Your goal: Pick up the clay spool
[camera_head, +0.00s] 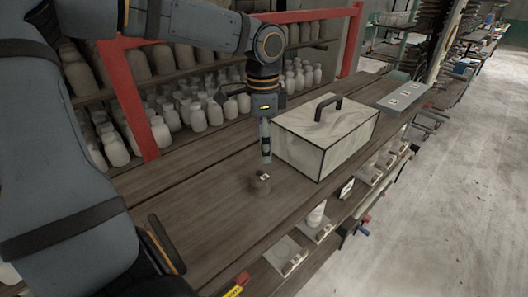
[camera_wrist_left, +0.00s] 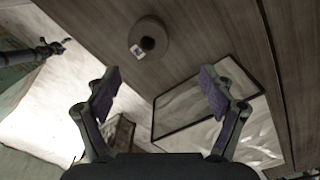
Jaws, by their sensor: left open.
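The clay spool (camera_head: 261,184) is a small, round, brown-grey piece with a little white label, on the wooden workbench (camera_head: 205,185) near its front edge. In the left wrist view the clay spool (camera_wrist_left: 150,37) shows a round flange and a dark centre, beyond the fingertips. My left gripper (camera_head: 266,154) points down, just above and behind the spool in the head view. In the left wrist view the left gripper (camera_wrist_left: 160,88) has its fingers wide apart with nothing between them. My right gripper is not in view.
A pale box with dark edges and a black handle (camera_head: 325,135) stands close right of the gripper. A grey panel (camera_head: 403,97) lies farther along. Red frame posts (camera_head: 128,100) and shelves of pale bottles (camera_head: 198,119) stand behind. The bench left of the spool is clear.

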